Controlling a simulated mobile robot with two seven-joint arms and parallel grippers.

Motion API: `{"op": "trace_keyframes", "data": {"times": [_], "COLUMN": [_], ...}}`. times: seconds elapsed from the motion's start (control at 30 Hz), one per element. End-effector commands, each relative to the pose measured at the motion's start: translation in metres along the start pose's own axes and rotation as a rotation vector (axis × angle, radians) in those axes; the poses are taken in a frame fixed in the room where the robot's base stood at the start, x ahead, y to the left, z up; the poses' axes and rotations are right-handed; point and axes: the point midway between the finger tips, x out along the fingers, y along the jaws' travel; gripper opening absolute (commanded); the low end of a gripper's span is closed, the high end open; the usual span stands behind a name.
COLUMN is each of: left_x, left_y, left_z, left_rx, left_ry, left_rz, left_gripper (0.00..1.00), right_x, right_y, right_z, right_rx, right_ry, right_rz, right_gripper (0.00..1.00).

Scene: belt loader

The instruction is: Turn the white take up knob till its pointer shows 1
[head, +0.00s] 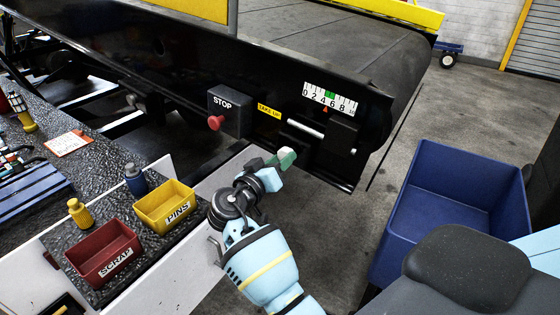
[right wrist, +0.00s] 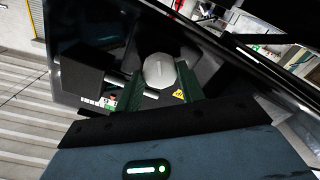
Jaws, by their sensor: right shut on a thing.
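The white take up knob (right wrist: 160,70) shows in the right wrist view as a pale, faceted round face with a faint line on it. My right gripper (head: 284,158) is shut on it, with a green finger on each side of the knob. I cannot read which number the knob's line points to. A white scale (head: 330,98) numbered from 0 upward, with a green patch, is on the black loader side. A red pointer below it stands roughly between 4 and 6. My left gripper is not in view.
A STOP box (head: 229,112) with a red button and a yellow TAKE UP label (head: 269,110) are left of the scale. A blue bin (head: 392,228) stands at right. A yellow PINS bin (head: 150,219) and a red SCRAP bin (head: 90,262) are at left.

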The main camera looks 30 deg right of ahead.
Motion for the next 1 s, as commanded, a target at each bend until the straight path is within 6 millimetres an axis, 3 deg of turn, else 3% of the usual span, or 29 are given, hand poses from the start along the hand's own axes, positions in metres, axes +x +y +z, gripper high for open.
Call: {"op": "trace_keyframes", "data": {"times": [0.37,1.0], "left_x": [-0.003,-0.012], "left_y": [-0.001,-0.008], "left_z": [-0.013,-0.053], "left_rx": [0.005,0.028], "left_ry": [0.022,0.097], "left_rz": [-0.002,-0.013], "left_gripper": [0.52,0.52], "right_x": [0.0,0.001], "right_y": [0.001,0.003], "right_z": [-0.002,-0.005], "right_rx": [-0.168,-0.764], "right_ry": [0.001,0.002], "right_rz": [0.001,0.003], "right_gripper": [0.16,0.16]}}
